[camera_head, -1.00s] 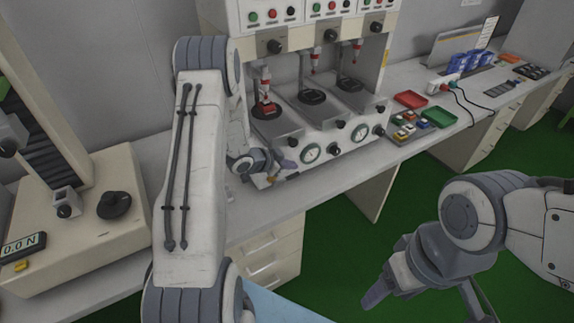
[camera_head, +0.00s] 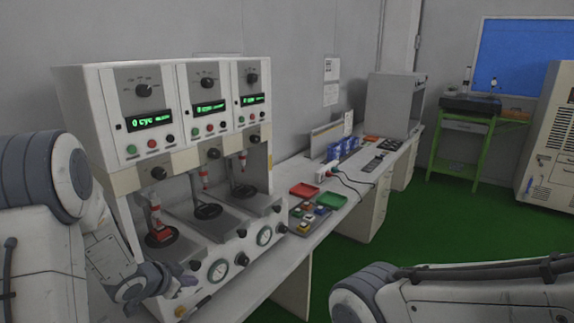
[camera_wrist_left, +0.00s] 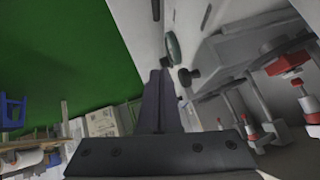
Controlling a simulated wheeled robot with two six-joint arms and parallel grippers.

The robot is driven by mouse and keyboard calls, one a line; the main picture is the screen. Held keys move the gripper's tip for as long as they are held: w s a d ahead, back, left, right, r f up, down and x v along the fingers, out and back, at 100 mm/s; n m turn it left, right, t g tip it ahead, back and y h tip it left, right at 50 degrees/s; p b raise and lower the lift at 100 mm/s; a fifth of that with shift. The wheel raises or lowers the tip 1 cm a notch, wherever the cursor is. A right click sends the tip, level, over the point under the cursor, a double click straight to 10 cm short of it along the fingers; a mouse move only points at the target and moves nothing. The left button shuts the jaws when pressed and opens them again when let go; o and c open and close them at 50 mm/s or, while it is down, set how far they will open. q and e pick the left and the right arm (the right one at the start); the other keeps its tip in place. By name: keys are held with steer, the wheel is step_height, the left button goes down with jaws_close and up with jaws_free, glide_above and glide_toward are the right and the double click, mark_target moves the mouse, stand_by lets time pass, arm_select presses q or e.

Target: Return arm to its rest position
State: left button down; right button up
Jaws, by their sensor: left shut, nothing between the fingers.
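My left arm comes in at the left edge of the head view, with its upper links large and close. My left gripper (camera_head: 176,279) is low in front of the white three-station test machine (camera_head: 126,155), beside its lower front. In the left wrist view my left gripper (camera_wrist_left: 159,76) has its fingers together, with nothing between them. My right arm (camera_head: 470,295) lies across the bottom right of the head view. Its gripper is outside the picture.
The machine's left station holds a red piece (camera_head: 159,236). A red tray (camera_head: 304,190), a green tray (camera_head: 330,203) and several small coloured parts lie on the bench right of the machine. Green floor (camera_head: 420,225) is open beyond the bench.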

arm_select(q)
steer(key=s+d+r+g+y, duration=0.1)
steer(key=s+d+r, duration=0.15)
steer(key=d, duration=0.25)
steer(key=s+d+r+n+g, duration=0.1)
steer(key=s+d+r, duration=0.1)
steer(key=s+d, duration=0.25)
steer(key=s+d+r+g+y, duration=0.1)
steer(key=s+d+r, duration=0.15)
steer(key=d, duration=0.35)
steer(key=s+d+r+g, duration=0.1)
steer(key=s+d+g, duration=0.1)
steer(key=s, duration=0.8)
steer(key=s+d+r+g, duration=0.1)
steer(key=s+d+g, duration=0.2)
steer(key=s, duration=0.8)
steer(key=shift+d+m+g+h, duration=0.3)
steer(key=shift+d+m+h, duration=0.1)
steer(key=shift+d, duration=0.75)
